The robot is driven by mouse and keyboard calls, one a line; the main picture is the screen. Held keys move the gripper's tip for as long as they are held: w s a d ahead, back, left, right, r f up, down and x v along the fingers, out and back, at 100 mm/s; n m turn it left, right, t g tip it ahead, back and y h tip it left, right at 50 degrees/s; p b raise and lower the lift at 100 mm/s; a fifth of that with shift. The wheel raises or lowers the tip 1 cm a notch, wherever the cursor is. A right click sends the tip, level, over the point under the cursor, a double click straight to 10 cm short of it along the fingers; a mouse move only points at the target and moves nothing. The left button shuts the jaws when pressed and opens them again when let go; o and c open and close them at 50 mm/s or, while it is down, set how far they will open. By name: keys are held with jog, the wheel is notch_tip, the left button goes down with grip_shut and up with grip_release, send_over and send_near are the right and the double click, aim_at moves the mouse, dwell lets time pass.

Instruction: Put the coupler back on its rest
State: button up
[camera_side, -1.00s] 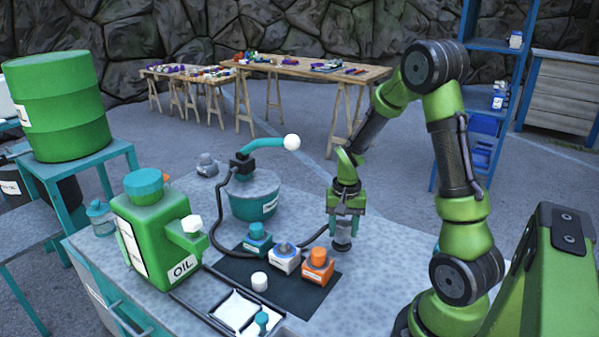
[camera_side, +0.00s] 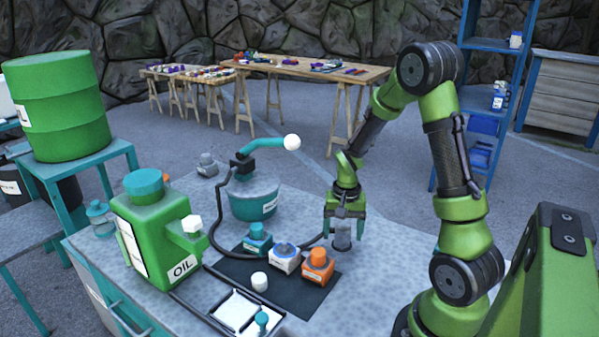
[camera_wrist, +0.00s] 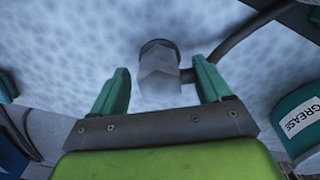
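The grey coupler (camera_side: 342,241) stands upright on the speckled bench top, right of the dark mat. In the wrist view the coupler (camera_wrist: 158,72) is a pale, faceted piece with a dark round end, and a black hose joins it from the right. My gripper (camera_side: 345,236) is around it from above, with teal fingers spread to either side. In the wrist view my gripper (camera_wrist: 160,88) shows a gap between the coupler and each finger. A small grey stand (camera_side: 207,165) is at the bench's far left; I cannot tell whether it is the rest.
The teal grease pump (camera_side: 254,196) stands behind the mat (camera_side: 235,268), its black hose (camera_side: 218,225) looping round to the coupler. Teal, white and orange containers (camera_side: 317,266) stand on the mat. A green oil can (camera_side: 158,235) is at left. The bench right of the coupler is clear.

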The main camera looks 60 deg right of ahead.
jog(key=shift+r, duration=0.1)
notch_tip(320, 180, up, 16)
jog(key=s+a+r+n+t, duration=0.1)
jog(key=a+r+n+t, duration=0.1)
jog(key=a, duration=0.5)
jog(key=s+a+r+n+t+y, duration=0.1)
jog(key=s+a+r+n+t, duration=0.1)
jog(key=a, duration=0.5)
jog(key=s+a+r+n+t+y, duration=0.1)
jog(key=s+a+r+n+t, duration=0.1)
jog(key=a, duration=0.4)
jog(key=shift+s+a+n+t, duration=0.2)
jog(key=shift+a+n+t, duration=0.3)
jog(key=shift+n, duration=0.6)
